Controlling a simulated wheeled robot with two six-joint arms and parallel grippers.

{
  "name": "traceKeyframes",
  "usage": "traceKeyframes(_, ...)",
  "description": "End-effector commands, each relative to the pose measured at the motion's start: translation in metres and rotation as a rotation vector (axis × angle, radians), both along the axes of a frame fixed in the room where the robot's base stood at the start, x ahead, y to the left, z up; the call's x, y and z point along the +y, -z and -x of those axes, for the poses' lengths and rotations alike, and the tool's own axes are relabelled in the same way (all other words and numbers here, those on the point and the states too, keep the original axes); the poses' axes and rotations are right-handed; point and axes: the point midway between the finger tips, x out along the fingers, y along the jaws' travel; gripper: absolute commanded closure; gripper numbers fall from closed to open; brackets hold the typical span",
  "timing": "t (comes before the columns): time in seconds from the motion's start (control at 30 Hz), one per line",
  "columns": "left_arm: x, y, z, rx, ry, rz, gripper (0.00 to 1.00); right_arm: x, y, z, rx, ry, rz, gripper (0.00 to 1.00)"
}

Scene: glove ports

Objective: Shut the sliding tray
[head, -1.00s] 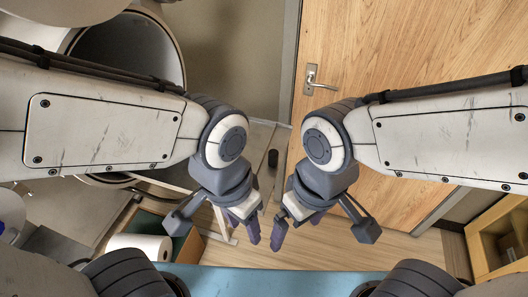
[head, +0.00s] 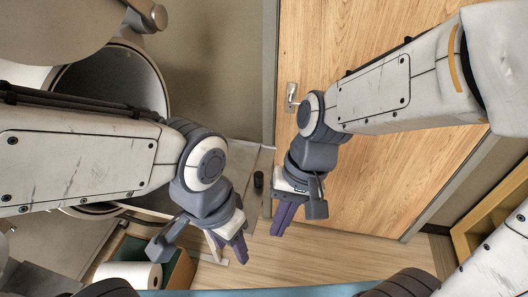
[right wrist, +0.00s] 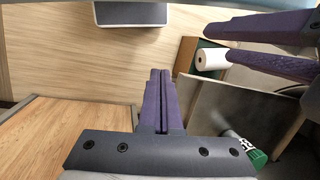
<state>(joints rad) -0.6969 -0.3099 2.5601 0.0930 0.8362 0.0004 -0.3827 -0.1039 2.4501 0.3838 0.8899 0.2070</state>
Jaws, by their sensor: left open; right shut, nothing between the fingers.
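A flat grey panel, which looks like the sliding tray (head: 240,160), sticks out to the right of the round metal port (head: 105,80) in the head view. A small dark upright piece (head: 258,182) shows near its right edge. The grey panel (right wrist: 215,100) also shows right of centre in the right wrist view. My right gripper (head: 284,218) is shut and empty, just right of the panel's edge in the head view. My left gripper (head: 229,246) is open and hides part of the panel's near side. I cannot tell whether either gripper touches it.
A wooden door (head: 350,45) with a metal handle (head: 291,97) stands behind my right arm. A white-and-green object (right wrist: 250,150) shows at the panel's edge. Wooden shelving (head: 490,215) stands at right.

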Motion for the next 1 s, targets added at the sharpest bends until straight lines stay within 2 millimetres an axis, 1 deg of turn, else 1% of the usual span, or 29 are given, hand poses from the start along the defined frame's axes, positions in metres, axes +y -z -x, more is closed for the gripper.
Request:
traceKeyframes(0.03,0.000,-0.013,0.000,0.000,0.000,0.000,0.50,-0.004,-0.009,-0.020,0.083,0.213,-0.032,1.00)
traceKeyframes(0.07,0.000,-0.017,0.000,0.000,0.001,0.000,0.50,-0.006,-0.012,-0.032,0.129,0.334,-0.056,1.00)
traceKeyframes(0.1,0.000,-0.021,0.000,0.000,0.001,0.000,0.50,-0.009,-0.015,-0.048,0.189,0.492,-0.091,1.00)
traceKeyframes(0.13,0.000,-0.025,0.000,0.000,0.001,0.000,0.50,-0.013,-0.017,-0.061,0.233,0.609,-0.117,1.00)
traceKeyframes(0.17,0.000,-0.028,0.000,0.000,0.001,0.000,0.50,-0.018,-0.019,-0.074,0.277,0.722,-0.146,1.00)
traceKeyframes(0.2,0.000,-0.032,0.000,0.000,0.001,0.000,0.50,-0.025,-0.021,-0.091,0.333,0.866,-0.186,1.00)
traceKeyframes(0.27,0.000,-0.037,0.000,0.000,0.002,0.000,0.50,-0.039,-0.024,-0.116,0.410,1.062,-0.245,1.00)
traceKeyframes(0.3,0.000,-0.040,0.000,0.000,0.002,0.000,0.50,-0.049,-0.025,-0.130,0.456,1.176,-0.284,1.00)
traceKeyframes(0.4,0.000,-0.046,0.000,0.000,0.002,0.000,0.50,-0.074,-0.027,-0.159,0.545,1.397,-0.371,1.00)
traceKeyframes(0.5,0.000,-0.048,0.000,0.000,0.002,0.000,0.50,-0.091,-0.028,-0.175,0.601,1.526,-0.428,1.00)
traceKeyframes(0.57,0.000,-0.048,0.000,0.000,0.002,0.000,0.50,-0.096,-0.028,-0.180,0.618,1.563,-0.446,1.00)
traceKeyframes(0.63,0.000,-0.049,0.000,0.000,0.002,0.000,0.50,-0.096,-0.025,-0.183,0.628,1.581,-0.455,1.00)
traceKeyframes(0.77,0.000,-0.052,0.000,0.000,0.003,0.000,0.50,-0.085,-0.016,-0.185,0.631,1.579,-0.453,1.00)
traceKeyframes(1.0,0.000,-0.061,0.000,0.000,0.004,0.000,0.50,-0.049,0.016,-0.194,0.631,1.576,-0.448,1.00)
